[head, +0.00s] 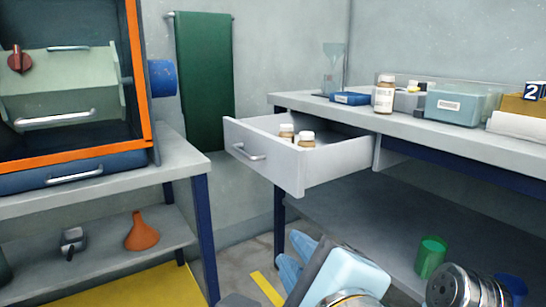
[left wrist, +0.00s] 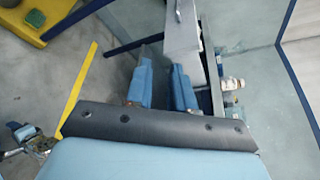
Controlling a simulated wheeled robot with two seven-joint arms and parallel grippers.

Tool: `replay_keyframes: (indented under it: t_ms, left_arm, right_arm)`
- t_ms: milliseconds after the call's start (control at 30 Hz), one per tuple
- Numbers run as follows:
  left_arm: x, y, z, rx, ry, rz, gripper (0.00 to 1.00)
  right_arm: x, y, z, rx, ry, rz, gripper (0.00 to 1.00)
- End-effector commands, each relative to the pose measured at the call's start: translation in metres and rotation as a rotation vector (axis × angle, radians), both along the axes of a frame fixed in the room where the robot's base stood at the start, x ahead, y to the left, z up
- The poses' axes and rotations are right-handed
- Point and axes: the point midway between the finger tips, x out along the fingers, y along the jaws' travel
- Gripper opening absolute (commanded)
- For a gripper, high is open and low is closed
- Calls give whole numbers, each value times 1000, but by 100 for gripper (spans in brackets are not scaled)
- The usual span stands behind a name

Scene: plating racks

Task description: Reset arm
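My left gripper (head: 288,252) is in the lower middle of the head view, below the open drawer (head: 243,169) and in front of it. Its two blue fingers stand apart, with nothing between them; the gap also shows in the left wrist view (left wrist: 162,84). The pale blue hand behind the fingers is tilted.
The drawer juts out of the right workbench (head: 440,135) and holds small bottles (head: 306,138). Bottles and boxes stand on that bench. A green cup (head: 431,257) is at the lower right. At left, a table (head: 180,157) bears an orange-edged rack (head: 137,75).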

Motion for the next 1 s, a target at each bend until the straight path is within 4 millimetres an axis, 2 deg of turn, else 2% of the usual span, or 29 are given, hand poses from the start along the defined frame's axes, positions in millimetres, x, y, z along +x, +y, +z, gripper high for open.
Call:
replay_keyframes:
  t_ms: [167,367,467,567,667,767,867,900,967,1000]
  left_arm:
    - [16,-5,-21,9,68,-7,23]
    - [37,-11,-56,10,174,-14,23]
    - [50,-13,-80,5,250,-16,23]
    - [64,-13,-113,-12,351,-11,23]
    - [77,-11,-155,-48,479,4,23]
    - [87,-4,-209,-122,647,40,23]
    - [87,12,-282,-275,881,133,23]
    - [81,19,-315,-377,989,198,23]
    - [67,32,-364,-587,1146,345,23]
    - [56,40,-392,-751,1224,466,23]
  right_arm:
    - [0,0,4,0,-1,1,43]
    - [0,0,9,0,0,1,43]
    - [0,1,12,0,0,1,43]
    - [0,1,17,0,-1,2,43]
    - [-1,1,22,1,-1,2,43]
    - [-1,2,30,1,-1,3,43]
    - [-1,2,43,1,-1,4,43]
    - [-1,3,49,2,-1,5,43]
    - [-2,3,61,2,-1,6,43]
    - [-2,4,68,2,-1,7,43]
